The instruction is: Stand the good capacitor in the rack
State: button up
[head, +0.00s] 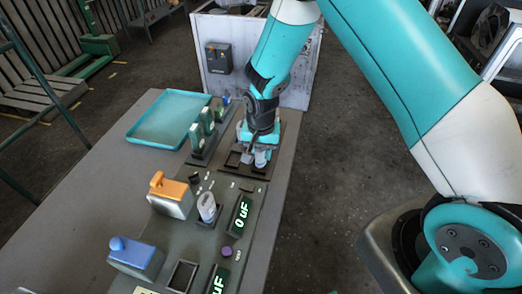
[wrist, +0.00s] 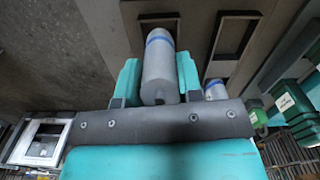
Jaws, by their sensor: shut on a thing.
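My gripper (head: 256,156) is over the dark rack (head: 262,172) at the far end of the bench. It is shut on a grey cylindrical capacitor with a blue band (wrist: 158,68), which lies between the two teal fingers in the wrist view. One end of it overlaps a square rack opening; I cannot tell whether it is inside. A second blue-banded capacitor (wrist: 216,90) is just right of the right finger, partly hidden by the gripper. Another pale capacitor (head: 207,207) stands upright on the bench beside a display (head: 241,214) reading 0 uF.
A teal tray (head: 168,118) lies at the bench's back left. Several green upright parts (head: 208,122) stand left of my gripper. An orange-topped box (head: 170,195) and a blue-topped box (head: 135,258) stand along the near left. A second display (head: 220,280) is at the front.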

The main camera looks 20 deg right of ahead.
jog(key=shift+f+b, duration=0.7)
jog(key=shift+f, duration=0.25)
dwell(0.3)
jog(key=o, duration=0.9)
jog(key=shift+c, duration=0.2)
notch_tip(320, 180, up, 18)
jog(key=b, duration=0.3)
jog(key=shift+f, duration=0.2)
jog(key=s+a+r+n+y, duration=0.1)
jog(key=s+r+n, duration=0.2)
jog(key=s, duration=0.5)
jog(key=s+a+r+n+y, duration=0.1)
jog(key=s+a+r+n, duration=0.1)
jog(key=s+n, duration=0.3)
jog(key=s+a+r+n+y, duration=0.1)
jog(key=s+r+n, duration=0.3)
jog(key=s, duration=0.7)
jog(key=shift+s+a+n+y, duration=0.3)
jog(key=shift+n+y, duration=0.2)
jog(key=shift+y, duration=0.1)
